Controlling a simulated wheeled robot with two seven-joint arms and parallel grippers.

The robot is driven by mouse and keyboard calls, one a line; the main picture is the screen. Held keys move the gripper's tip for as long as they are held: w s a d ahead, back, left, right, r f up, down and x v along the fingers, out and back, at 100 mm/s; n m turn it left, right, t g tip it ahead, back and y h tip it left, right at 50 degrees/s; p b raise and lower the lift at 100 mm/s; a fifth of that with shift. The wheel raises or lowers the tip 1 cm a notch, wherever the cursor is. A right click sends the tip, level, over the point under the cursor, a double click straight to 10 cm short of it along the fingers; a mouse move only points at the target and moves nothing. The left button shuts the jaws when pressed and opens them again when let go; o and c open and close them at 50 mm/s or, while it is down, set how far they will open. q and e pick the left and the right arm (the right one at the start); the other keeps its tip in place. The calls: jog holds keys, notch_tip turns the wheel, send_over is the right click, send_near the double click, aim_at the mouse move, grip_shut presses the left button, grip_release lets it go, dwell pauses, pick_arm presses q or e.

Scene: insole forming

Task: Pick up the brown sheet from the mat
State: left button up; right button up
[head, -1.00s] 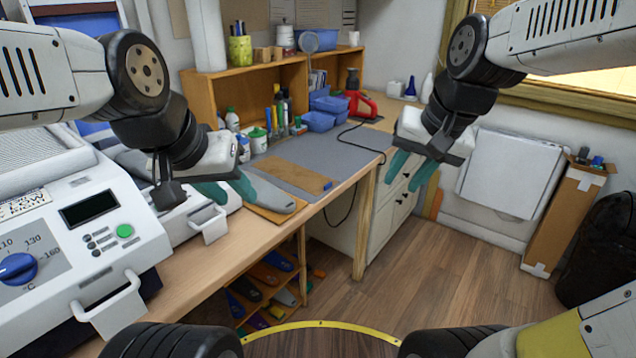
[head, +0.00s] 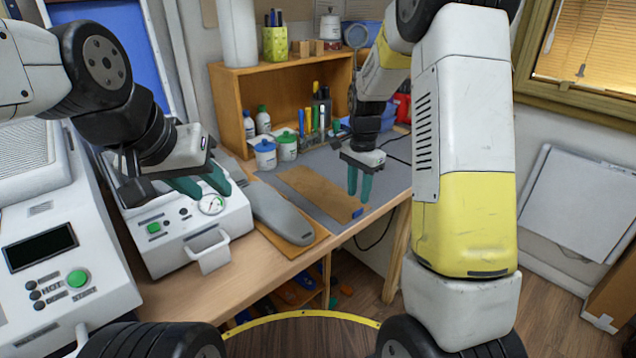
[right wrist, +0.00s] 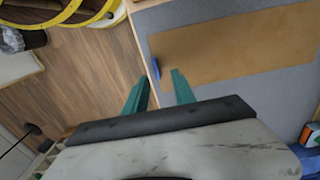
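The brown sheet (head: 320,190) lies flat on the grey mat (head: 371,198) on the bench, with a small blue piece (head: 357,213) at its near right corner. In the right wrist view the brown sheet (right wrist: 235,48) lies on the mat (right wrist: 260,86), with the blue piece (right wrist: 156,72) at its end. My right gripper (head: 359,198) points down over the right end of the sheet, open and empty; its green fingers (right wrist: 158,84) stand apart in the right wrist view. My left gripper (head: 207,194) is open and empty, left of the sheet, near the white press.
A grey insole form (head: 279,213) on a brown board lies left of the mat. White machines with handles (head: 207,250) stand on the left of the bench. Jars (head: 287,145), bottles and a tool holder stand behind the mat by a wooden shelf (head: 235,105).

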aim_at(358, 210)
jog(key=f, duration=0.5)
jog(key=shift+s+d, duration=0.1)
jog(key=shift+s, duration=0.2)
grip_shut()
